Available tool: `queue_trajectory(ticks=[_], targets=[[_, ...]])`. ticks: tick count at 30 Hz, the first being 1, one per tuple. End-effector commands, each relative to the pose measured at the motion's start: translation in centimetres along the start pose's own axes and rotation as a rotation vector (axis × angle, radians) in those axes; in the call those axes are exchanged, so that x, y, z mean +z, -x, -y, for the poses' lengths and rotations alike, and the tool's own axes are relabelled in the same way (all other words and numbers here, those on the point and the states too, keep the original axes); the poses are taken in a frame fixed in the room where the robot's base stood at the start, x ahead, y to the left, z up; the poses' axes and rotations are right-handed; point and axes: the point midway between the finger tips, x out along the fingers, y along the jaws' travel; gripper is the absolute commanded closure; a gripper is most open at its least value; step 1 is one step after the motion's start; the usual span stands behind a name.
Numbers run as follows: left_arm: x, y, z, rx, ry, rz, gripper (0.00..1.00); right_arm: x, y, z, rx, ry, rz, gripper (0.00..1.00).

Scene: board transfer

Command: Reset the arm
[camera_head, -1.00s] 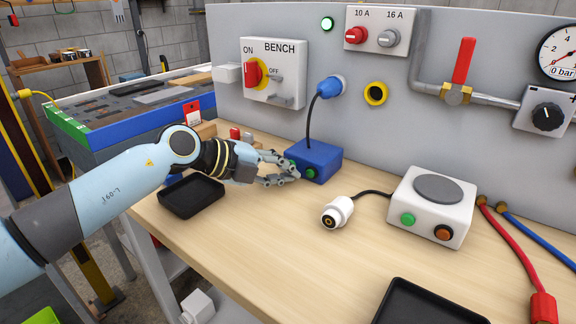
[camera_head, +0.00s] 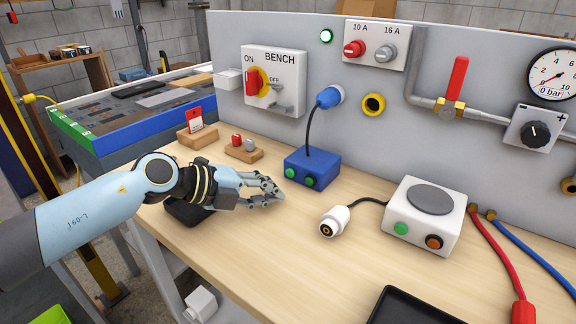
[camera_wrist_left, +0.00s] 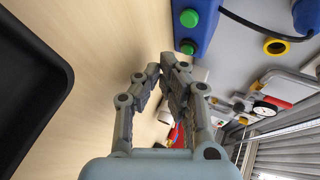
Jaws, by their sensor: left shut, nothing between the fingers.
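My left gripper (camera_head: 279,194) is shut and empty. It hovers over the wooden bench top, to the front left of the blue box (camera_head: 312,166) and apart from it. The box has two green buttons on its front, and its cable runs up to a blue plug in the panel. In the left wrist view the fingertips (camera_wrist_left: 168,66) are together, with the blue box (camera_wrist_left: 204,38) beyond them. A black tray (camera_head: 184,213) lies below my left wrist and is partly hidden by it. My right gripper is not in view.
A white box (camera_head: 422,219) with a grey disc and two buttons stands to the right, near a white connector (camera_head: 334,221). Another black tray (camera_head: 400,300) lies at the front edge. The grey panel (camera_head: 350,135) closes off the back. Bench between is clear.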

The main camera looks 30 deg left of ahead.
Motion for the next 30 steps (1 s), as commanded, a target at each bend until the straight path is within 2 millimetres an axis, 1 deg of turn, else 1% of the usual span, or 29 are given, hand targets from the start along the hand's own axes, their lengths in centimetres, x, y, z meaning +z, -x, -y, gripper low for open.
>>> queue_trajectory(ticks=[1,6,20,23,26,29,30], targets=[[-0.3,0.6,0.0,0.001,0.002,0.000,1.00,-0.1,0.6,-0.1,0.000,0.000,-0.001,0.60],[-0.7,1.4,-0.6,0.000,0.001,0.000,1.00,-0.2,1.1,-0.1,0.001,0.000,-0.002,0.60],[-0.7,1.4,-0.8,0.000,0.000,0.000,1.00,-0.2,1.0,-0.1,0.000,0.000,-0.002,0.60],[-0.8,1.4,-0.5,-0.014,0.005,0.003,1.00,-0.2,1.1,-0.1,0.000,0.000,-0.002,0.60],[-1.2,1.6,1.6,-0.106,0.042,0.027,1.00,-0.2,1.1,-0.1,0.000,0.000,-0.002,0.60],[-1.3,2.9,6.2,-0.313,0.155,0.108,1.00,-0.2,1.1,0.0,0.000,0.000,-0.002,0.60],[-0.9,4.0,8.1,-0.413,0.231,0.166,1.00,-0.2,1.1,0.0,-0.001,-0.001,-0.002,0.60]])
